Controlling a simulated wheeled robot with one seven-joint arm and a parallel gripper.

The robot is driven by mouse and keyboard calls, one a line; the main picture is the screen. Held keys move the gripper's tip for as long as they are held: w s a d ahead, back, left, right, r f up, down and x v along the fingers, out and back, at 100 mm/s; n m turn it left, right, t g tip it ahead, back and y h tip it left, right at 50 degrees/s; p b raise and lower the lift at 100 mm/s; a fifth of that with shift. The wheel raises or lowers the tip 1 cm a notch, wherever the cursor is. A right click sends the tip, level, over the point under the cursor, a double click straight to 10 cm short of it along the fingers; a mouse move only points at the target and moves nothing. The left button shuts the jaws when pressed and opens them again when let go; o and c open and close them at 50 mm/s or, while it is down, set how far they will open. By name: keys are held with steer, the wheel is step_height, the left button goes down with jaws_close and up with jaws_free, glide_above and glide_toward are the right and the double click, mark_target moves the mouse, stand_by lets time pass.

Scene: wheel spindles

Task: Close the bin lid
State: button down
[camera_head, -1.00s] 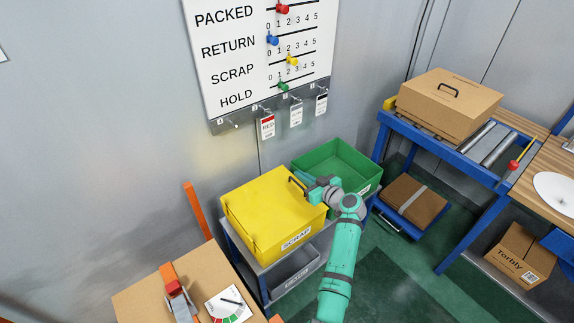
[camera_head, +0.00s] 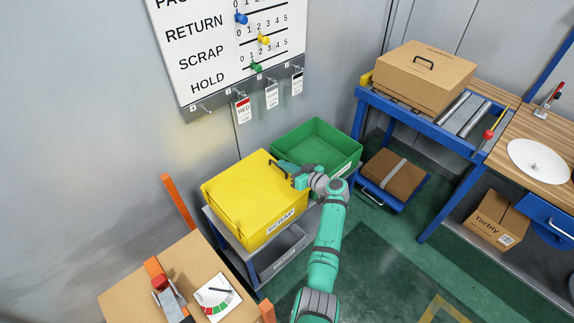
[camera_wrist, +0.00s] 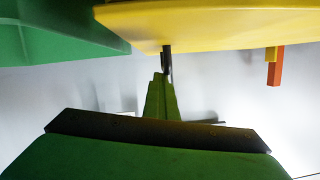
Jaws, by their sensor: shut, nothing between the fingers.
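The yellow scrap bin (camera_head: 278,225) stands on a grey and blue stand, with its SCRAP label facing the front right. Its yellow lid (camera_head: 240,188) lies over the top and looks flat on the bin; any small gap is too fine to tell. A black handle (camera_head: 277,167) is at the lid's right edge. My gripper (camera_head: 288,170) is shut and empty at that edge, close by the handle. In the wrist view, my shut fingers (camera_wrist: 160,95) point at a dark rod under the yellow edge (camera_wrist: 210,20). Whether they touch it cannot be told.
An open green bin (camera_head: 318,148) stands right behind the gripper. A grey bin (camera_head: 283,252) sits below. A cardboard box (camera_head: 160,285) with a gauge is in front left. The tag board (camera_head: 240,95) hangs on the wall behind. Open floor lies to the right.

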steer(key=shift+s+f, duration=0.4)
steer(key=shift+s, duration=0.05)
steer(key=v, duration=1)
steer(key=shift+w+d+r, duration=0.1)
steer(key=shift+d+r, duration=0.15)
steer(key=shift+r, duration=0.25)
